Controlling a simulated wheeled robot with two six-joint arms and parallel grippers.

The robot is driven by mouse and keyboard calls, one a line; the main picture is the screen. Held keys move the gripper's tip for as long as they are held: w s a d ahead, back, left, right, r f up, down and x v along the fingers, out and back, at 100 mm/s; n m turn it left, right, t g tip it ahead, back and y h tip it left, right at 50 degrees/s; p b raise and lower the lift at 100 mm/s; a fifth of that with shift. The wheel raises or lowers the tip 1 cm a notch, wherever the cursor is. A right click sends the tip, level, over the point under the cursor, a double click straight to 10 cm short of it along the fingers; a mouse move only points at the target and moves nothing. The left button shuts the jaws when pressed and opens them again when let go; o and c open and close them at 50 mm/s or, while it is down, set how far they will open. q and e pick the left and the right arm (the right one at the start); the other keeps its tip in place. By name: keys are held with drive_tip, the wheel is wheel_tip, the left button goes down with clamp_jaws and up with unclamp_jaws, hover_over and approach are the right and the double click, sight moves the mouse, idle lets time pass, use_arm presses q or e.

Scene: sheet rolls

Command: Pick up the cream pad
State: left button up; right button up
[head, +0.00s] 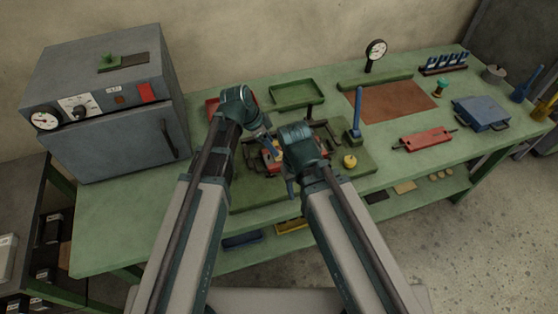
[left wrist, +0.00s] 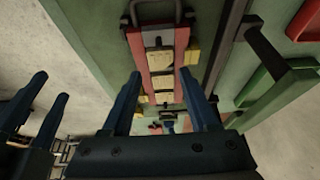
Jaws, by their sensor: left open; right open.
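In the left wrist view, a red-sided fixture (left wrist: 181,48) holds several cream pieces in a row between its rails. The largest cream pad (left wrist: 159,61) lies nearest the fixture's grey end, with a smaller cream piece (left wrist: 162,84) beyond it. My left gripper (left wrist: 166,88) is open, its two blue fingers apart, with the fixture seen between them; nothing is gripped. In the head view, my left gripper (head: 269,142) is over the red fixture (head: 256,167), which the arms partly hide. My right gripper (head: 290,185) is open, low beside the fixture; its fingers also show in the left wrist view (left wrist: 40,108).
The green bench (head: 120,215) carries a grey oven (head: 110,140) at left. A blue upright handle (head: 357,112) and a yellow knob (head: 350,161) stand right of the grippers.

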use_arm(q)
drive_tip(key=b+x, duration=0.4)
drive_tip(key=shift+a+f, duration=0.15)
drive_tip(key=shift+f, duration=0.15)
use_arm(e)
wheel_tip(320, 180, down, 4)
drive_tip(key=shift+f, duration=0.15)
use_arm(q)
drive_tip(key=shift+d+f+b, duration=0.25)
drive_tip(key=shift+f+b, duration=0.05)
drive_tip(key=shift+b, duration=0.15)
use_arm(e)
drive_tip(key=shift+f, duration=0.35)
use_arm(q)
drive_tip(key=shift+r, duration=0.1)
use_arm(e)
drive_tip(key=shift+s+r, duration=0.1)
use_arm(q)
clamp_jaws()
